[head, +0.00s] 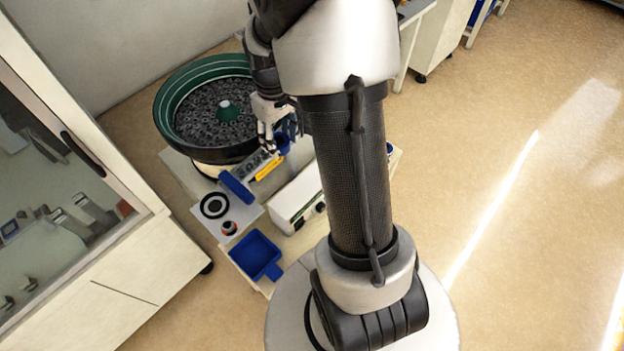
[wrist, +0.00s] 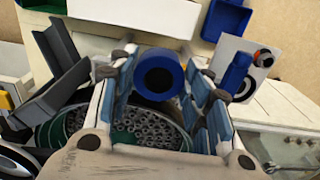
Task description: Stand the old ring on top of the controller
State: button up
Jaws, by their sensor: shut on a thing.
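My gripper (head: 272,138) is shut on a blue ring (wrist: 159,74) with a dark hole. In the wrist view the ring sits between the two fingers (wrist: 162,64), its opening facing the camera. In the head view the blue of the ring (head: 283,144) shows beside the fingers, partly hidden. The controller, a white box (head: 296,196) with dark knobs on its side, stands on the bench below and to the right of my gripper. It also shows at the top of the wrist view (wrist: 135,13). Its top looks bare. The ring is apart from it.
A green bowl feeder (head: 166,118) full of small dark parts stands behind left. A white sheet (head: 243,213) bears a black ring (head: 214,205) and a small red-and-black part (head: 229,228). A blue block (head: 236,187), a blue tray (head: 257,254) and a feeder track with yellow (head: 268,170) are nearby.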

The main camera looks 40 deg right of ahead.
jog(key=s+d, duration=0.3)
jog(key=d, duration=0.4)
jog(key=f+b, duration=0.2)
jog(key=f, duration=0.5)
jog(key=f+b, duration=0.3)
jog(key=f, duration=0.4)
jog(key=shift+s+d+f, duration=0.1)
jog(key=shift+s+f, duration=0.1)
jog(key=shift+f+b, duration=0.7)
jog(key=shift+f, duration=1.75)
jog(key=shift+f, duration=0.2)
jog(key=o, duration=1.1)
jog(key=shift+r, duration=0.1)
